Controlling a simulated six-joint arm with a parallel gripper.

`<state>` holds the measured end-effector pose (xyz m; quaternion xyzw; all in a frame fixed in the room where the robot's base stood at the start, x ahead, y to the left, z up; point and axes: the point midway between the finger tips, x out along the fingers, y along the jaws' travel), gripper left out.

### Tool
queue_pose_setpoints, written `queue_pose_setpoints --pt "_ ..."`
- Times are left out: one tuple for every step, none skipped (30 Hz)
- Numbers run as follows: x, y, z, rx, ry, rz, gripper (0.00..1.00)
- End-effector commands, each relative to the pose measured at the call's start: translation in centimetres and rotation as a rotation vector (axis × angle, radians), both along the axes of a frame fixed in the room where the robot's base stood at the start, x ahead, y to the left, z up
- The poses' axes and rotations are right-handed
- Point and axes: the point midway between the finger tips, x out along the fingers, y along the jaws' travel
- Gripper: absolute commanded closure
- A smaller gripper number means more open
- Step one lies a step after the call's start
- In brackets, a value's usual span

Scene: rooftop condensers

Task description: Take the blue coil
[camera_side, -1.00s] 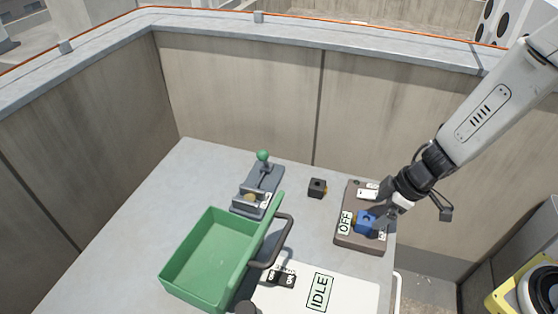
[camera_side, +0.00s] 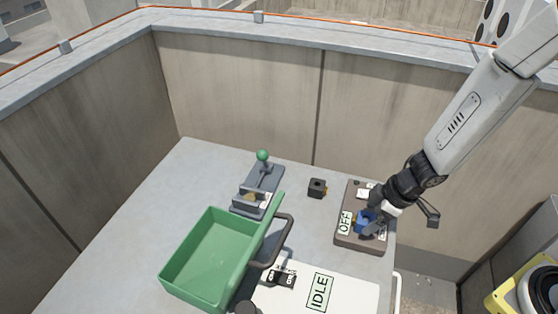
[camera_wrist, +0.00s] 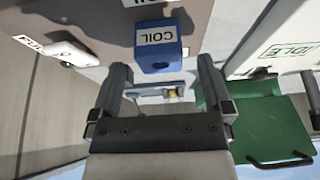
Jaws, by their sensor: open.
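The blue coil (camera_side: 362,220) is a small blue block on the brown panel (camera_side: 351,238) at the right of the table.
The panel carries an OFF label (camera_side: 345,223) and a white part. A black block (camera_side: 317,187) stands left of the panel. Concrete walls enclose the table.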

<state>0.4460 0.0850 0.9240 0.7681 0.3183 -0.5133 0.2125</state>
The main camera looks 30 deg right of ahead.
Motion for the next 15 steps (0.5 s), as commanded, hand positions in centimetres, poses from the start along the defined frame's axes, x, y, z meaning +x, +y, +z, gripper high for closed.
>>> queue_pose_setpoints --pt "0.1 0.2 -0.4 0.000 0.001 0.000 0.00" --pt "0.1 0.2 -0.6 0.000 0.001 0.000 0.00" --pt "0.2 0.3 -0.8 0.001 0.002 0.001 0.00" --pt "0.3 0.4 -1.0 0.000 0.001 0.000 0.00" --pt "0.4 0.4 -1.2 0.000 0.001 0.000 0.00" --pt "0.4 0.5 -1.4 0.000 0.001 0.000 0.00" --pt "0.5 0.5 -1.6 -0.001 0.001 0.000 0.00" --pt "0.5 0.5 -1.7 -0.001 0.001 0.000 0.00" --pt "0.6 0.6 -1.9 -0.001 0.000 0.000 0.00" --pt "0.6 0.6 -2.0 -0.001 0.000 0.000 0.00" --pt "0.6 0.6 -2.1 -0.002 -0.001 -0.001 0.00" --pt "0.7 0.6 -2.2 -0.002 -0.001 0.000 0.00" --pt "0.7 0.7 -2.2 -0.001 -0.001 -0.001 0.00" --pt "0.7 0.7 -2.2 -0.002 -0.002 -0.001 0.00" --pt "0.7 0.7 -2.3 -0.002 -0.002 -0.001 0.00"
